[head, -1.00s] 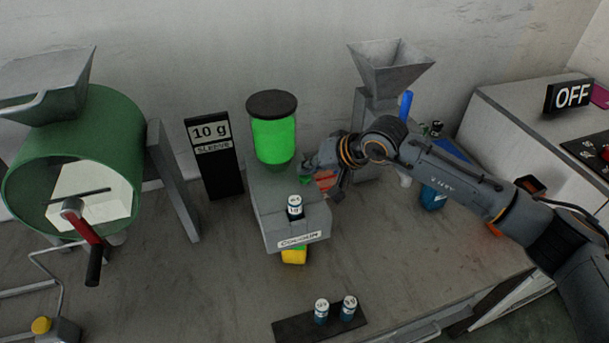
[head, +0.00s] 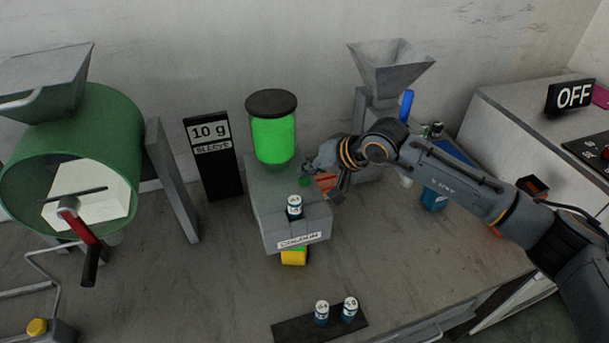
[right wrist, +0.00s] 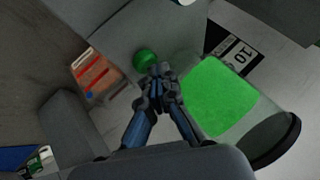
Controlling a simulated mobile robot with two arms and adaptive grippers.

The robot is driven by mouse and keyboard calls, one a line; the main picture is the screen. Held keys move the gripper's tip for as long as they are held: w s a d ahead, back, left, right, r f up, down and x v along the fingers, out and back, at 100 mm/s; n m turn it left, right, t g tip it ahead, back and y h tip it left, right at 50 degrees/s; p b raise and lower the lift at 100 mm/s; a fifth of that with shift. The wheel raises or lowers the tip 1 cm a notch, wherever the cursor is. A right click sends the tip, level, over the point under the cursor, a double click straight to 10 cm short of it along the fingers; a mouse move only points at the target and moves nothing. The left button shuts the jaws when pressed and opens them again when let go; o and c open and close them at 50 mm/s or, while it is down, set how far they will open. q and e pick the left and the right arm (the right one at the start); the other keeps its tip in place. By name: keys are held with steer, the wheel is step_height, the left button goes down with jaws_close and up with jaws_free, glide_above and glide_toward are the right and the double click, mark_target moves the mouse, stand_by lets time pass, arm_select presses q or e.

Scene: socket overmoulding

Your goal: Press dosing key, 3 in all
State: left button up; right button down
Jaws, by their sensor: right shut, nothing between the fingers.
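The dosing unit is a grey box (head: 269,222) with a labelled front, below a dark-lidded jar of bright green material (head: 273,140). The dosing key looks to be the round green button (right wrist: 145,60) on top of the box; a small part of it shows in the head view (head: 305,181). My right gripper (head: 311,169) is shut and empty, close beside the key. In the right wrist view its fingertips (right wrist: 157,76) lie just short of the button; I cannot tell if they touch it. My left gripper is not in view.
A small white-capped vial (head: 294,207) stands on the box's front. A yellow piece (head: 294,257) sits below it. A black sign (head: 212,155) reads "10 g SLEEVE". Two vials stand on a dark strip (head: 296,328) in front. A green drum machine (head: 95,130) is left, a grey hopper (head: 390,70) behind.

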mark_target(308, 179)
stand_by(0.3)
steer(key=shift+r, duration=1)
steer(key=shift+r, duration=0.1)
steer(key=shift+r+p, duration=0.45)
steer(key=shift+r, duration=2)
